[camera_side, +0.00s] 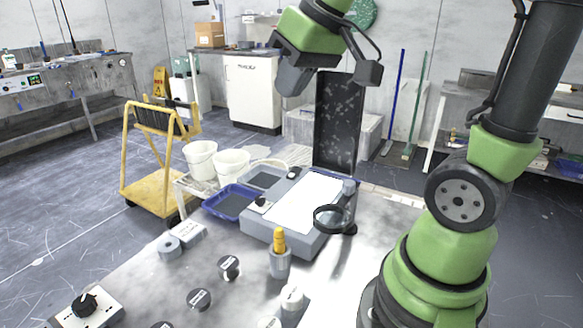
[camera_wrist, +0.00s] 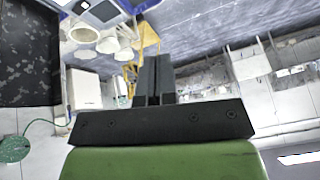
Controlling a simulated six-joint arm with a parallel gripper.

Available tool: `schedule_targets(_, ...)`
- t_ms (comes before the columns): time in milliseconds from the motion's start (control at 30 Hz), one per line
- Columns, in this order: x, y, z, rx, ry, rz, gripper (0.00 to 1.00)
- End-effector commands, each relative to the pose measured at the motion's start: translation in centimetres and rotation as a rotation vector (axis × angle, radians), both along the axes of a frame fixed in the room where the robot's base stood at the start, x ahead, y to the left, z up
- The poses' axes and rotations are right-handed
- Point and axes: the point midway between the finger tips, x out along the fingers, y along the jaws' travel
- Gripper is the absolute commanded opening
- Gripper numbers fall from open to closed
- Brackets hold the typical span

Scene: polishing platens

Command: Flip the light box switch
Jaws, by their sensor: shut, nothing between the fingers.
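The light box (camera_side: 258,230) is a grey box with a bright white top panel (camera_side: 305,203), on the near table. A small black part that may be its switch (camera_side: 261,202) sits on the left end of its top; which way it is set is too small to tell. My gripper (camera_side: 290,88) hangs well above and behind the light box, apart from everything. In the wrist view the two dark fingers (camera_wrist: 154,78) are together with nothing between them. Part of what seems to be the light box shows at that view's top edge.
A tall dark speckled panel (camera_side: 335,125) stands behind the light box. A magnifier (camera_side: 332,218) overhangs its right front corner. A grey holder with a yellow-topped tool (camera_side: 280,262) stands close in front. Blue trays (camera_side: 229,203) and white buckets (camera_side: 200,160) lie left.

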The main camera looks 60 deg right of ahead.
Motion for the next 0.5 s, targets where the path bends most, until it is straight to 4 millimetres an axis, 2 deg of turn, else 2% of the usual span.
schedule_targets(33, 1.7, -1.9, -0.7, -0.023, 0.030, 0.003, 0.00)
schedule_targets(100, 3.7, -4.6, -1.6, -0.059, 0.063, 0.024, 0.00)
schedule_targets(200, 5.9, -8.9, -3.7, -0.101, 0.111, 0.058, 0.00)
schedule_targets(300, 7.3, -13.1, -6.3, -0.133, 0.156, 0.094, 0.00)
schedule_targets(400, 7.9, -16.5, -8.7, -0.155, 0.191, 0.127, 0.00)
schedule_targets(500, 8.0, -18.9, -10.6, -0.167, 0.216, 0.153, 0.00)
